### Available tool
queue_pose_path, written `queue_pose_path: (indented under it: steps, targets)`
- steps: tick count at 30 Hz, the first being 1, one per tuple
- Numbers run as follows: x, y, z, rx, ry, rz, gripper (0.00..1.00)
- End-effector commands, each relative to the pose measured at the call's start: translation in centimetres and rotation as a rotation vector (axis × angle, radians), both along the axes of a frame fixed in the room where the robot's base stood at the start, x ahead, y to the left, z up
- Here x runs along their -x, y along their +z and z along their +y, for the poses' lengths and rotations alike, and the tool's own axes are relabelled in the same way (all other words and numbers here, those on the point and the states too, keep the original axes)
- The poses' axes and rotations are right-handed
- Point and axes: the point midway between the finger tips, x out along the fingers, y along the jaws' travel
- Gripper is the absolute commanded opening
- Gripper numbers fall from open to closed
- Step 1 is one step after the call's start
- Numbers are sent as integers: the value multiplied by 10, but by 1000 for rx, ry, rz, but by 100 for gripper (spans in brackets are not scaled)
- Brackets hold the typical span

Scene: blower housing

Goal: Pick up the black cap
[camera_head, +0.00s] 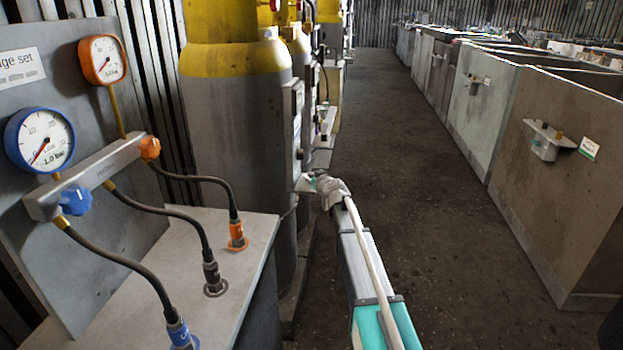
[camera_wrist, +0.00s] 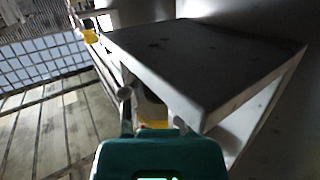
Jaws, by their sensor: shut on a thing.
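My gripper (camera_wrist: 152,112) shows in the wrist view, its teal body at the bottom and its two grey fingers reaching up. It is shut on a small dark thing (camera_wrist: 149,108) between the fingers, which looks like the black cap. The cap is mostly in shadow, and a yellow patch shows just below it. In the head view my arm reaches forward to a small bracket on the side of the grey cylinder with a yellow top (camera_head: 234,120). The gripper is small there and the cap cannot be made out.
A flat dark plate (camera_wrist: 205,55) with a pale edge lies right beside the fingers in the wrist view. In the head view a gauge panel (camera_head: 105,175) with hoses stands at left. Grey cabinets (camera_head: 560,180) line the right, with clear floor (camera_head: 430,230) between.

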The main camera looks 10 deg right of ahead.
Motion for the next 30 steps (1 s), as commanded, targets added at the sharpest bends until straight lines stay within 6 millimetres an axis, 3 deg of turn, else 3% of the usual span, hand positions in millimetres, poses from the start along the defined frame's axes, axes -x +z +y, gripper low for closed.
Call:
queue_pose_path:
  steps: [11, 23, 30]
  targets:
    - [0, 6, 0, 0, 0, 0, 2]
    - [0, 38, -1, 0, -1, 0, 2]
    - [26, 66, -8, 1, -1, 0, 2]
